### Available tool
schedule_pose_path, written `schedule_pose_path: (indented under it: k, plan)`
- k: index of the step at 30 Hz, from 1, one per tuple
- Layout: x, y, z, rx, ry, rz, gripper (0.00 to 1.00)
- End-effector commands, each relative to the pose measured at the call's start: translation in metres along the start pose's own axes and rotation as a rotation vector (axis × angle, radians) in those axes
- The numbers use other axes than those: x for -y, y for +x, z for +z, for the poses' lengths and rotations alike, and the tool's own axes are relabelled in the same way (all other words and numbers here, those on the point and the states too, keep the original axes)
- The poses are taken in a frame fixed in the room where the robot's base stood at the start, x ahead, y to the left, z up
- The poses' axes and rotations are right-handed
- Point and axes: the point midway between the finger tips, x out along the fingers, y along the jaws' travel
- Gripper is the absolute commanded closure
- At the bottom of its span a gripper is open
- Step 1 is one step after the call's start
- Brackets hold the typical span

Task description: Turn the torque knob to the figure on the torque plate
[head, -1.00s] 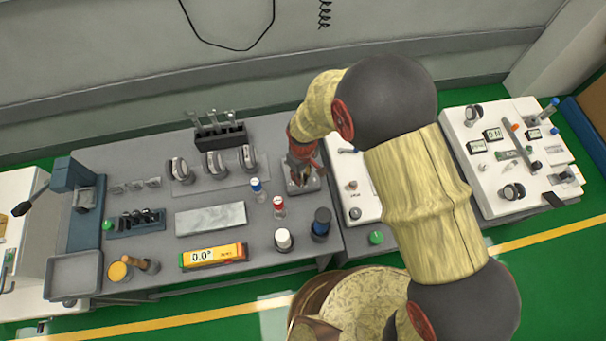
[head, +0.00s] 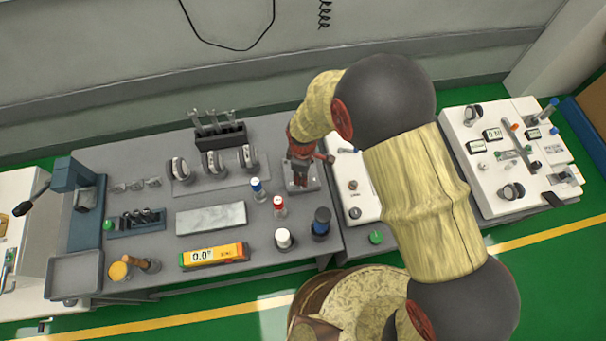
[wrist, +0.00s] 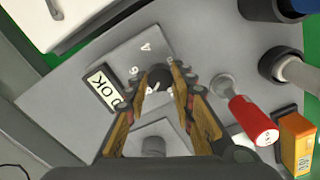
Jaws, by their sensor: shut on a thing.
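The torque knob (wrist: 159,77) is a small dark round knob with a light mark. It stands on a light grey panel (wrist: 135,60) with figures printed around it, some hidden by my fingers. A small display (wrist: 103,88) beside it seems to read "OK". My gripper (wrist: 160,84) is shut on the knob, one finger on each side. In the head view my gripper (head: 302,178) is over the small grey panel at the bench's right end and hides the knob. I cannot make out which plate is the torque plate or its figure.
A blue-black knob (head: 321,221) and a white one (head: 283,239) are nearer the front. A white panel (head: 350,170) adjoins on the right.

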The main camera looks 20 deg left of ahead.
Motion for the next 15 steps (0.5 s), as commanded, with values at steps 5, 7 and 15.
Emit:
schedule_pose_path:
  k: [5,7,15]
  plan:
    - [-0.0005,-0.0004,-0.0005,-0.001,-0.003,0.001,1.0]
    - [-0.0006,-0.0004,-0.0005,-0.001,-0.003,0.001,1.0]
    - [-0.0004,-0.0003,-0.0004,-0.001,-0.003,0.001,0.67]
